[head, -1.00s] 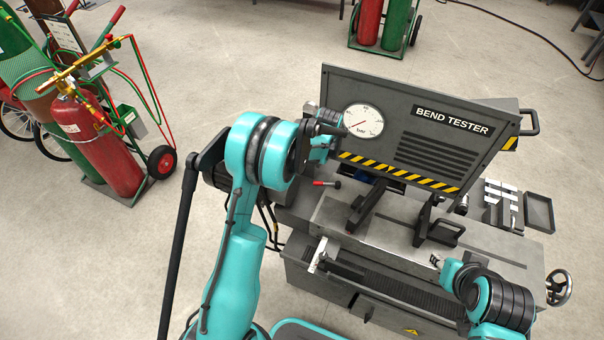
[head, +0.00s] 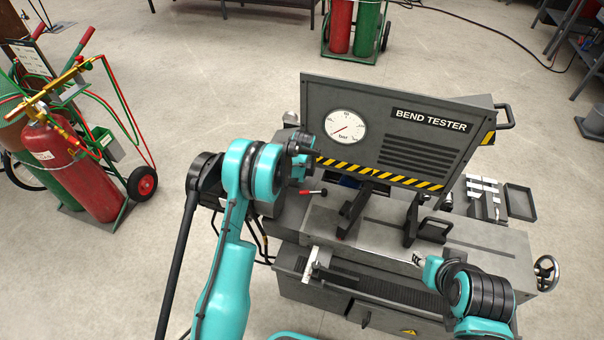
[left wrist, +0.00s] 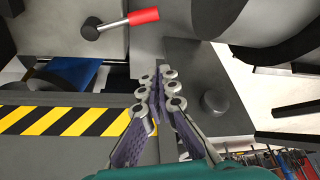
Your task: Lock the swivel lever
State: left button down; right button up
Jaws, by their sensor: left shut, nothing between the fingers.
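The swivel lever has a red handle (head: 314,192) on a dark pivot, on the grey machine left of the bend tester's upright panel. In the left wrist view the lever (left wrist: 144,17) lies at the upper left, its red handle pointing right and its metal stem running to a round pivot. My left gripper (left wrist: 158,100) is shut and empty, apart from the lever and below it in that picture. In the head view its fingers are hidden by my wrist. My right gripper (head: 418,259) is low over the machine's front, too small to read.
The bend tester panel (head: 440,150) with its gauge and striped edge stands behind the machine bed. Black brackets (head: 412,220) rise from the bed. A striped edge (left wrist: 60,120) and a round grey knob (left wrist: 215,102) flank my left fingers. Gas cylinders (head: 90,185) stand left on open floor.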

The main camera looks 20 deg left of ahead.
pick_arm(q)
notch_tip(320, 180, down, 7)
jog(key=s+b, duration=0.1)
jog(key=b, duration=0.2)
jog(key=shift+s+d, duration=0.25)
jog(key=shift+s, duration=0.05)
jog(key=shift+d, duration=0.1)
